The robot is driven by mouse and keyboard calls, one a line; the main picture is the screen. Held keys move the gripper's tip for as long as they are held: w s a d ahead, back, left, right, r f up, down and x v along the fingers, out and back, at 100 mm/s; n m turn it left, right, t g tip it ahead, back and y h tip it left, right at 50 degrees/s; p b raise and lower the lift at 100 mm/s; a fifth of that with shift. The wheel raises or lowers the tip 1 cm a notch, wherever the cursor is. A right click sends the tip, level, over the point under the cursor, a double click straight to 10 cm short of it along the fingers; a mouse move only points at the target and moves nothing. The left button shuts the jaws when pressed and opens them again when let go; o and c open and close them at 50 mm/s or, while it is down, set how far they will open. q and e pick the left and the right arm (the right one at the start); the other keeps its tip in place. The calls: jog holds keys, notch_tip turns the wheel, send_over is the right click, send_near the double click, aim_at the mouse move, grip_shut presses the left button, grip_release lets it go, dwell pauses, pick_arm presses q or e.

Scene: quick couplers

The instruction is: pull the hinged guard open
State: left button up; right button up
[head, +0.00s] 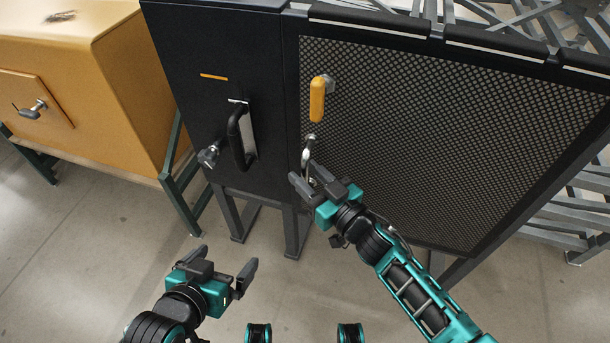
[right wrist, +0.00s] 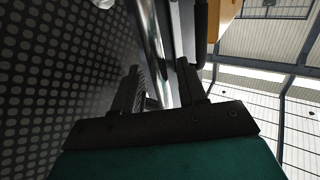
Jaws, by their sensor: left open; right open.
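The guard (head: 430,130) is a black-framed perforated mesh panel, apparently closed, beside a black cabinet door. A curved metal handle (head: 308,152) is near its left edge, below an upright yellow handle (head: 317,100). My right gripper (head: 303,174) is open at the lower part of the metal handle and hides its lower end. In the right wrist view, the shiny metal handle (right wrist: 150,40) runs between the open fingers (right wrist: 158,78), beside the dark mesh (right wrist: 60,90); I cannot tell whether they touch it. My left gripper (head: 224,264) is open and empty, low in front of the cabinet.
A yellow box (head: 110,85) on green legs stands further left. Grey metal framing (head: 540,20) is behind the guard. The floor in front is clear.

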jog(key=shift+w+a, duration=0.4)
jog(key=shift+w, duration=0.05)
grip_shut()
dwell(0.4)
